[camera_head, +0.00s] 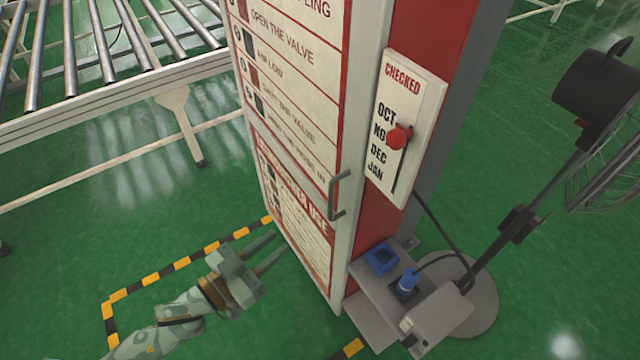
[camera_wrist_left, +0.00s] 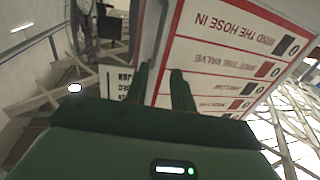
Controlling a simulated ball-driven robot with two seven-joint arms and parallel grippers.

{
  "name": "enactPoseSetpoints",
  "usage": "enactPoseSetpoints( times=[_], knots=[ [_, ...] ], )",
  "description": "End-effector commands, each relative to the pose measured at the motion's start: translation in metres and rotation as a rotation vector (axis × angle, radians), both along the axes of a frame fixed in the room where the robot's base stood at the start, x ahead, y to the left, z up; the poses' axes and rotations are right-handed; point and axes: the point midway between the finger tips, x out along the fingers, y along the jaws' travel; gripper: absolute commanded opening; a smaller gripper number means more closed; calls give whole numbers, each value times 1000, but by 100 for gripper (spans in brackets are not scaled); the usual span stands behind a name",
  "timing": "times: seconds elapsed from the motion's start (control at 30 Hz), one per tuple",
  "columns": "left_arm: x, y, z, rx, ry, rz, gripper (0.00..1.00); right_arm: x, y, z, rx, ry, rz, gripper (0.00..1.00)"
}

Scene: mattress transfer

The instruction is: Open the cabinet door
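The cabinet (camera_head: 380,170) is a tall red box with a white door (camera_head: 300,160) covered in printed instructions. The door looks shut. A grey bar handle (camera_head: 336,196) is on the door's right edge. My left gripper (camera_head: 279,243) is open and empty, low in front of the door and to the left of the handle in the head view. In the left wrist view, its two fingers (camera_wrist_left: 160,69) are apart in front of the door (camera_wrist_left: 215,60), whose print appears upside down. I cannot tell there whether the grey strip by the fingers is handle or door edge. My right gripper is out of view.
A board marked "CHECKED" (camera_head: 398,85) with a red knob (camera_head: 398,137) is on the cabinet's side. A black fan stand (camera_head: 490,245) and a blue plug (camera_head: 407,284) are at right. A roller conveyor (camera_head: 100,95) stands at left. Yellow-black tape (camera_head: 180,262) marks the green floor.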

Motion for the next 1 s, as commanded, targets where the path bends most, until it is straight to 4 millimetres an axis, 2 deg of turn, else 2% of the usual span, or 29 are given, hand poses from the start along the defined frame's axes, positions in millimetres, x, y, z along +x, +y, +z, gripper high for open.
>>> enactPoseSetpoints(
  times=[0.03,0.17,0.37,0.6,0.8,1.0],
  knots=[
    [1,-4,6,-7,-8,-8,25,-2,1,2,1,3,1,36],
    [15,-17,7,-12,-12,-10,25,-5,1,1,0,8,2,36],
    [52,-50,7,-12,-12,-8,25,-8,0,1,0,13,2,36],
    [93,-89,5,-9,-10,-7,25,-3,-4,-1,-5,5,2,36],
    [113,-107,4,-9,-8,-8,25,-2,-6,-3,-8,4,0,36],
    [118,-112,5,-8,-9,-8,25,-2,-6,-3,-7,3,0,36]
  ],
)
